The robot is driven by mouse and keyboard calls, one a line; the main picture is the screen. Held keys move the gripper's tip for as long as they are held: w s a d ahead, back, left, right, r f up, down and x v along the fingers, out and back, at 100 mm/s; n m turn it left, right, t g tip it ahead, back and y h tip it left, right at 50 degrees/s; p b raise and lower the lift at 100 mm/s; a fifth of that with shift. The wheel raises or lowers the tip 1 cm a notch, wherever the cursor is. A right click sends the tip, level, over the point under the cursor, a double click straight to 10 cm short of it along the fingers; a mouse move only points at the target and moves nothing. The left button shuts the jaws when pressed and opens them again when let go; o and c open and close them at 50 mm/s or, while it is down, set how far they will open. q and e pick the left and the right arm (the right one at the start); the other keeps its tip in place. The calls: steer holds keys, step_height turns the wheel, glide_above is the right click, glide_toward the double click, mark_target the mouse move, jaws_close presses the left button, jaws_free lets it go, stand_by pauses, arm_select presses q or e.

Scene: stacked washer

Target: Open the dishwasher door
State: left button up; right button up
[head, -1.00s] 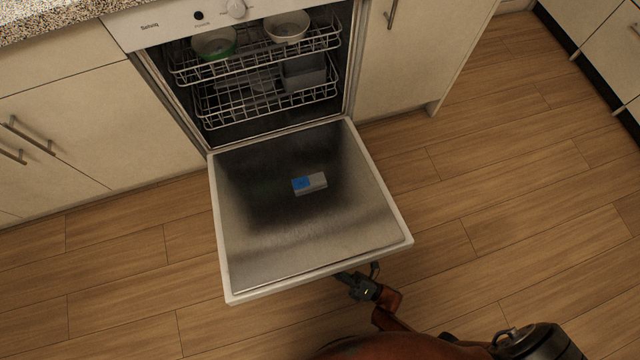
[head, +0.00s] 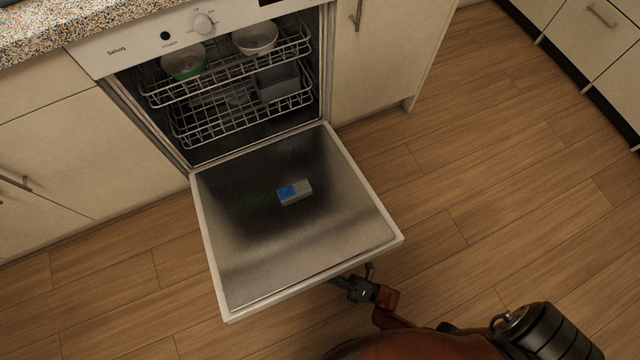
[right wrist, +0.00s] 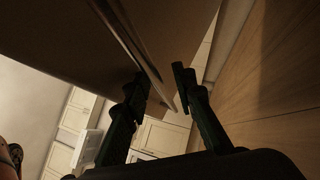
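The dishwasher door (head: 340,235) is folded down, inner face up, and looks close to level. The dishwasher's inside (head: 215,140) is exposed above it. My right gripper (head: 348,284) is at the door's front edge, partly hidden beneath it. In the right wrist view, the right gripper's two dark fingers (right wrist: 160,84) are apart. A thin metal bar, apparently the door handle (right wrist: 138,45), runs along the door's underside and passes between the fingers; I cannot tell whether they touch it. My left gripper is in neither view.
Two wire racks hold a green bowl (head: 184,62), a pale bowl (head: 255,38) and a grey container (head: 278,83). A detergent compartment (head: 295,192) is on the door. Cabinets (head: 385,50) flank the dishwasher. Wooden floor (head: 500,170) is clear to the right.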

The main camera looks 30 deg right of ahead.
steer(key=v, duration=0.7)
steer(key=shift+s+d, duration=0.15)
stand_by(0.5)
